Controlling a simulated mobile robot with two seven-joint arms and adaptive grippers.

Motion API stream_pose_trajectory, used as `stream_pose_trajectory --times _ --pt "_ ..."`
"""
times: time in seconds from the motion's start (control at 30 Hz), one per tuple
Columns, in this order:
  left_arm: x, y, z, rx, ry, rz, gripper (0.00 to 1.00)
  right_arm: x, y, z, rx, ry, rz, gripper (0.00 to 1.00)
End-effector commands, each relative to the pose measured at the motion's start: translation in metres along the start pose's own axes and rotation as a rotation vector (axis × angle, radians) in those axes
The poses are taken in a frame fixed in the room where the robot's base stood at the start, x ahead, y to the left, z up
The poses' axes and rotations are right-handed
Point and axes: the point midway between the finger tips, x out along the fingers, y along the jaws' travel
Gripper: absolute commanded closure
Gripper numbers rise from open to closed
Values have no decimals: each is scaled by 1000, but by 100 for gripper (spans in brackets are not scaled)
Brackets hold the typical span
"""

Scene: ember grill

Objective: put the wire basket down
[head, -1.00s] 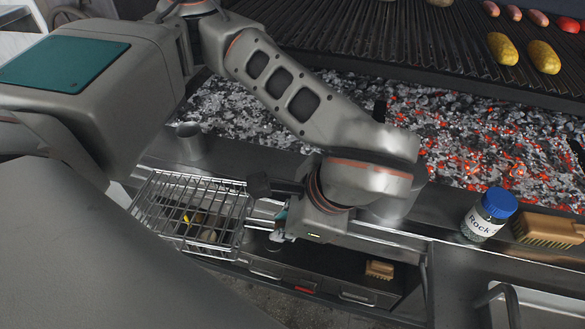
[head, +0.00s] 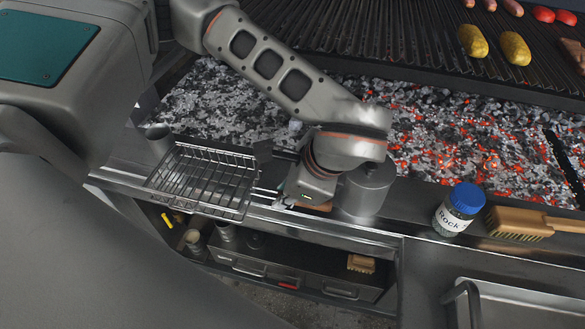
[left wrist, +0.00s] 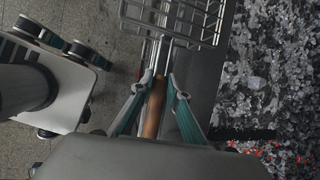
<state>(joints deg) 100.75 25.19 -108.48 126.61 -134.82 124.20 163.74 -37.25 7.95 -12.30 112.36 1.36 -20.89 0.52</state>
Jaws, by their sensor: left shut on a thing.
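The wire basket (head: 203,181) is an open steel-rod tray with a long handle. In the head view it is over the steel ledge (head: 282,217) in front of the coals, roughly level. I cannot tell whether it touches the ledge. My left gripper (head: 284,203) is right of the basket, shut on its handle. In the left wrist view, the brown handle (left wrist: 153,108) lies between the fingers of my left gripper (left wrist: 157,82), and the basket (left wrist: 176,20) extends away at the top. My right gripper is not in view.
A steel canister (head: 365,187), a blue-capped jar (head: 459,209) and a brush (head: 520,222) stand to the right. Glowing coals (head: 445,140) lie behind the ledge. An open shelf (head: 330,262) is below.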

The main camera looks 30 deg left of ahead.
Motion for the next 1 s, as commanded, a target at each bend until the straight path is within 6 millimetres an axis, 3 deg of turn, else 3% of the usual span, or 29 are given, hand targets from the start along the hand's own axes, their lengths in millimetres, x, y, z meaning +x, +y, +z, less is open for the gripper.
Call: stream_pose_trajectory --times 0.1,0.33,0.63,0.83,1.0 --pt "3 -30 -1 -8 -1 -1 100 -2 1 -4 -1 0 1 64" --pt "11 -67 -5 -3 -1 0 100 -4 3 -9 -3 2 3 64" --pt "16 -86 -6 -2 -2 0 100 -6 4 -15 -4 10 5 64" --pt "42 -77 -19 2 -2 2 100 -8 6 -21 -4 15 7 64" --pt "46 -77 -21 -1 -1 -1 100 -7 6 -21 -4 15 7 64"
